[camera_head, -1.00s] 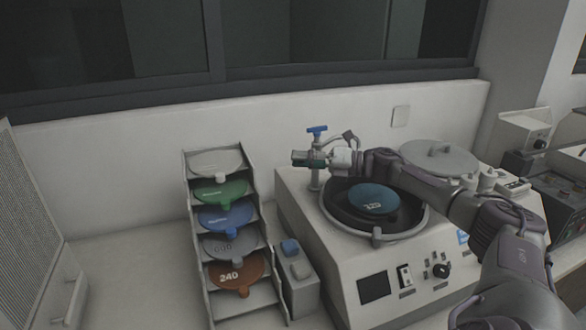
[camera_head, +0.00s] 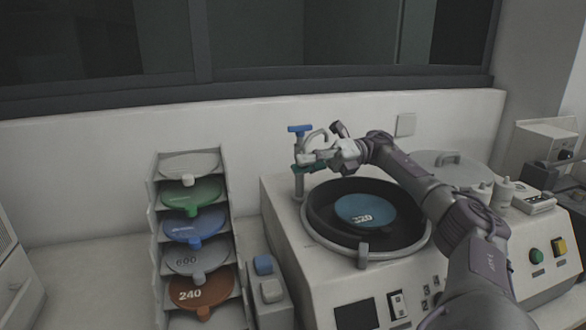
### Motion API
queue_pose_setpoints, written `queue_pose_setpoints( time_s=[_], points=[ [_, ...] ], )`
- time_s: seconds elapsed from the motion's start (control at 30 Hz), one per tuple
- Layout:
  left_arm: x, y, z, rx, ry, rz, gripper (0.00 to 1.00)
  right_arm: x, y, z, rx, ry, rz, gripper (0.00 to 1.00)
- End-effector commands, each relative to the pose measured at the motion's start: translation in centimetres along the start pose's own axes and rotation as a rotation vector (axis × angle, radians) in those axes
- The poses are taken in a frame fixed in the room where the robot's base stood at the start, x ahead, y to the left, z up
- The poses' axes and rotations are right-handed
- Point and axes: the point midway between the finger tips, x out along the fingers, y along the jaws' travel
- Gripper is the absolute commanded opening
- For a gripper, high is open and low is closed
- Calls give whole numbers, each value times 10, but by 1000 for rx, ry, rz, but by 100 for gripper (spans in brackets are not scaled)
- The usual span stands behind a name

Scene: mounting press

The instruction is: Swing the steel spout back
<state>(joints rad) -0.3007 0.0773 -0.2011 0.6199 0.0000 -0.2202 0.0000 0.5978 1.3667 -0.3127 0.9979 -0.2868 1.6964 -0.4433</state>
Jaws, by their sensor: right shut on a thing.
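The steel spout (camera_head: 317,134) is a thin curved pipe on a short upright post with a blue tap handle (camera_head: 299,129), at the back left of the grinding machine. My right gripper (camera_head: 308,158) is at the post, at the left rim of the bowl. It is shut on the spout and partly hides it, so the exact contact is hard to see. My left gripper is not in view.
The round bowl (camera_head: 422,238) holds a blue disc marked 320 (camera_head: 365,210). A rack (camera_head: 151,187) of coloured discs stands to the left. A lidded bowl (camera_head: 447,160) and bottles are on the right. A wall and window are behind.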

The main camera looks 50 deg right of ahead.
Motion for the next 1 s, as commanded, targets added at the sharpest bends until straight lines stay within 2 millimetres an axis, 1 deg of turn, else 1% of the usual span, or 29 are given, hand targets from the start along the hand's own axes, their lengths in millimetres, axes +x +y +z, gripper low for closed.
queue_pose_setpoints(
  time_s=[0.03,0.2,0.57,0.6,0.67,0.7,0.73,1.0],
  points=[
    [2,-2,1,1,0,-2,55,-3,2,0,-5,-4,1,0],
    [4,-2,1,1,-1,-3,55,-6,5,-2,-5,3,6,0],
    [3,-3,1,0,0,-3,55,-7,6,-1,-8,3,9,0],
    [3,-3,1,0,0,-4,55,-7,6,-1,-8,3,10,30],
    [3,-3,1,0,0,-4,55,-7,6,-1,-8,3,10,40],
    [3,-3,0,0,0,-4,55,-6,6,-1,-7,4,10,46],
    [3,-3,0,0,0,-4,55,-6,6,-2,-7,5,10,49],
    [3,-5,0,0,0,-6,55,-6,5,-3,-3,8,9,49]
  ],
)
